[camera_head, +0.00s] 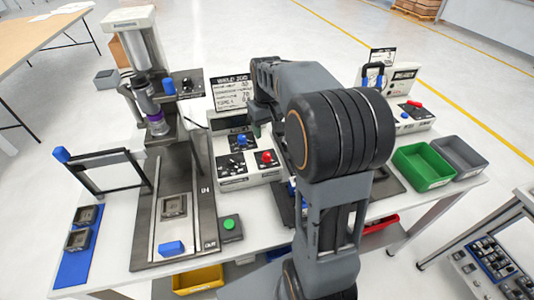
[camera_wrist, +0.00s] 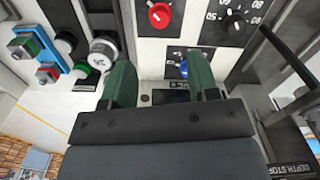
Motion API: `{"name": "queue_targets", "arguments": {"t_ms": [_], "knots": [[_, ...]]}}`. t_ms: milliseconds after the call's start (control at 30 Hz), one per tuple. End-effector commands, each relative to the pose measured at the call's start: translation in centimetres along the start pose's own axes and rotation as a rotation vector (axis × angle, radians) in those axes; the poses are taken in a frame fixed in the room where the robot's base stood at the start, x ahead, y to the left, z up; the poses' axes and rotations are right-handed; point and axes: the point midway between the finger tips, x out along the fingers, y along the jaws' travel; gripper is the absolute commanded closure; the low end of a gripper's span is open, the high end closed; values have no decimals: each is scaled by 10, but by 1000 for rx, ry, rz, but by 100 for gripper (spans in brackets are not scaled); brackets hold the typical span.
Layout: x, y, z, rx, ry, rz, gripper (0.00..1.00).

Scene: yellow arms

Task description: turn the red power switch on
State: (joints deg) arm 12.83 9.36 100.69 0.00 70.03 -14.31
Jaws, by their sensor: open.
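A control box (camera_head: 230,178) with a display sign stands mid-table in the head view. Its front has a blue knob (camera_head: 243,139) and a red knob (camera_head: 266,157). The wrist view shows a round red knob (camera_wrist: 159,15) on a white panel, at the top of the picture beyond my fingertips. My gripper (camera_wrist: 162,78) has two green fingers spread apart, with nothing held between them. A blue knob (camera_wrist: 183,68) shows between the fingers, partly hidden. Neither finger visibly touches the red knob. In the head view my arm hides the gripper's working area.
A black dial (camera_wrist: 235,25) lies right of the red knob. In the head view, a press (camera_head: 145,75) stands left, and another box with a red lever (camera_head: 415,103) and a green bin (camera_head: 424,166) stand right.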

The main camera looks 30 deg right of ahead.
Motion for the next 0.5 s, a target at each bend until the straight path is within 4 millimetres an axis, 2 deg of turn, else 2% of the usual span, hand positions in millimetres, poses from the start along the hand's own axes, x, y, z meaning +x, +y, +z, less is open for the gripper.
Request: {"name": "queue_targets", "arguments": {"t_ms": [100,300,500], "knots": [[25,0,1,1,-4,-1,46],[62,0,1,1,-4,-1,46],[90,0,0,1,-1,0,46]]}}
